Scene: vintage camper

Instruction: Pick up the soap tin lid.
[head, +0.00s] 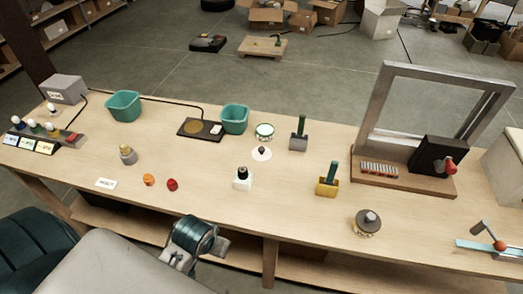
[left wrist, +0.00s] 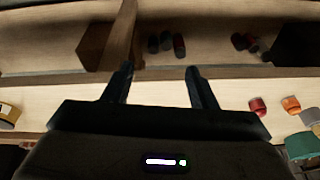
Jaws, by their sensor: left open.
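A flat, round, pale lid with a dark knob (head: 261,154) lies on the workbench near its middle and looks like the soap tin lid. A small round tin (head: 264,131) with a greenish side stands just behind it. My left arm reaches up at the bench's front edge in the head view. My left gripper (left wrist: 160,85) is open and empty in the left wrist view, with bench edge and lower shelf beyond its fingers. It is apart from the lid, which I cannot make out in the left wrist view. My right gripper is not in view.
Between the front edge and the lid stands a white block with a black top (head: 243,180). Red (head: 172,185) and orange (head: 149,180) pieces lie left of it. A yellow block with green handle (head: 327,185) stands right. A teal bin (head: 235,120) is behind.

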